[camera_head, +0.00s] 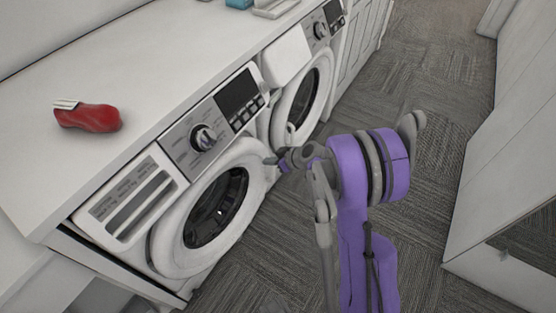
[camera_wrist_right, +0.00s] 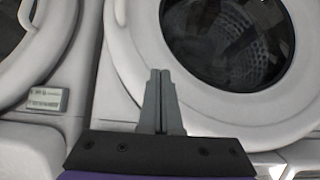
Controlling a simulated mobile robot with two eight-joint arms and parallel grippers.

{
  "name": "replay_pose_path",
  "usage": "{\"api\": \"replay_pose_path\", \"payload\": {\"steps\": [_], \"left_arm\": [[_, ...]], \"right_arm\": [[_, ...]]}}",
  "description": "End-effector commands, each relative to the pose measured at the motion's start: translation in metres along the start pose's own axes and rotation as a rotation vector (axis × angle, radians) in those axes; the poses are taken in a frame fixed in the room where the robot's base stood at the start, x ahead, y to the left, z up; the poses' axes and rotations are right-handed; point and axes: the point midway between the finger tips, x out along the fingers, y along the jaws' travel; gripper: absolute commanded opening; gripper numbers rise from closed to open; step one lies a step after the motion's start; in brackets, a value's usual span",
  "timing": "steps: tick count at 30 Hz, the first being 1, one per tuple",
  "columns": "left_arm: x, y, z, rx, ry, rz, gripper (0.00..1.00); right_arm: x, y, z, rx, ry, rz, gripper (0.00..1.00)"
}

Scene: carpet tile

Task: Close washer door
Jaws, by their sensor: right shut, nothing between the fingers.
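The near washer has a round white door (camera_head: 239,218) with a dark glass window. The door lies close against the washer front, but I cannot tell whether it is fully flush. My right gripper (camera_head: 272,161) is at the door's upper right edge in the head view, with its fingers shut and empty. In the right wrist view the shut fingers (camera_wrist_right: 160,75) point at the white ring of a round door (camera_wrist_right: 125,62), overlapping its left side. I cannot tell whether they touch it. My left gripper is not in view.
A second front-loading machine (camera_head: 290,60) stands beyond the washer, with its round door beside my gripper. A red shoe-like object (camera_head: 90,118) lies on the white countertop (camera_head: 100,72). Carpeted floor (camera_head: 425,110) is open to the right, bounded by a white cabinet (camera_head: 510,130).

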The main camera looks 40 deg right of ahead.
Motion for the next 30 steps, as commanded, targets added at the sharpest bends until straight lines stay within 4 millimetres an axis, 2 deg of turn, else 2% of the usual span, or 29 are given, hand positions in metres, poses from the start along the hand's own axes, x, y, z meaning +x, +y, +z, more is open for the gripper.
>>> {"api": "replay_pose_path", "payload": {"steps": [1, 3, 9, 24, 30], "left_arm": [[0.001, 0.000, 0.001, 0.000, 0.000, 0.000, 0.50], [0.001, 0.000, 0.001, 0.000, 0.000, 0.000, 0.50], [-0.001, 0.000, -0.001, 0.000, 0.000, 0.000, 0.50], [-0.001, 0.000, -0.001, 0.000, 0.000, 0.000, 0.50], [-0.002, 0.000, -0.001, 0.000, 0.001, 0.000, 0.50]], "right_arm": [[0.012, -0.001, 0.001, -0.002, -0.001, -0.002, 0.00], [0.023, -0.001, -0.004, -0.003, 0.000, -0.001, 0.00], [0.041, 0.000, -0.022, -0.002, 0.000, 0.000, 0.00], [0.048, 0.000, -0.028, -0.003, 0.000, -0.002, 0.00], [0.070, 0.004, -0.048, -0.043, -0.001, -0.047, 0.00]]}}
